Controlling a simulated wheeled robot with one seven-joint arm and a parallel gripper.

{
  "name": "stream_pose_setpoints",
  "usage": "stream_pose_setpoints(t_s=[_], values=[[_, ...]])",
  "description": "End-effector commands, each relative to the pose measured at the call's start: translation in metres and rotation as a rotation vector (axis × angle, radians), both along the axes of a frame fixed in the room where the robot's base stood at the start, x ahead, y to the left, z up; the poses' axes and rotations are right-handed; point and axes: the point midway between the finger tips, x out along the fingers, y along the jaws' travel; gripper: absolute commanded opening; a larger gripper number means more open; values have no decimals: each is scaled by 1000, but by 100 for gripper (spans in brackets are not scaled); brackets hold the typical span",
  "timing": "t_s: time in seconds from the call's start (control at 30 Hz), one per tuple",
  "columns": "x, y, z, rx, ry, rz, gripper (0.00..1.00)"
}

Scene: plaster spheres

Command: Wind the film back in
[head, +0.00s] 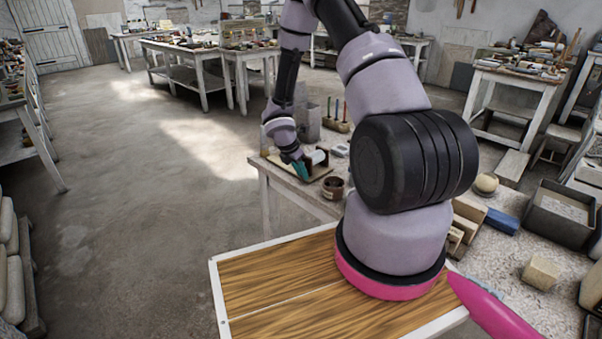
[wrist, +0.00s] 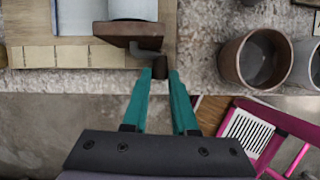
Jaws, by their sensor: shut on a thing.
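The film roll (head: 318,157) is a pale grey-white cylinder, set in a dark brown wooden stand on a flat board at the far end of the worktable. In the wrist view the roll (wrist: 132,8) sits behind the brown wooden upright (wrist: 128,34). A pale flat sheet (wrist: 72,18), perhaps the film, lies left of the roll.
A brown cup (head: 333,188) stands right of the stand; the wrist view shows it (wrist: 252,62) beside another grey cup. A rack with coloured sticks (head: 336,122) stands behind. Wooden blocks and a blue block (head: 502,221) lie nearer. The floor on the left is clear.

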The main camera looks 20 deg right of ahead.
Motion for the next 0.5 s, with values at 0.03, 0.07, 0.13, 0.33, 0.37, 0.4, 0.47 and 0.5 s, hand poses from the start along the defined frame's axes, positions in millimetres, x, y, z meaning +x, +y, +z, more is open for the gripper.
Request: stream_pose_setpoints(t_s=[0.03, 0.07, 0.13, 0.33, 0.37, 0.4, 0.47, 0.5], values=[[1, 0, 0, -1, -7, 3, 0], [1, -1, 0, 0, -14, 2, 0], [2, -2, 0, 3, -36, 2, 0], [3, -3, -2, 31, -111, 3, 0], [2, -3, -2, 37, -122, 2, 0], [2, -3, -3, 43, -135, 1, 0], [1, -4, -3, 50, -154, -1, 0], [1, -4, -4, 55, -166, -1, 0]])
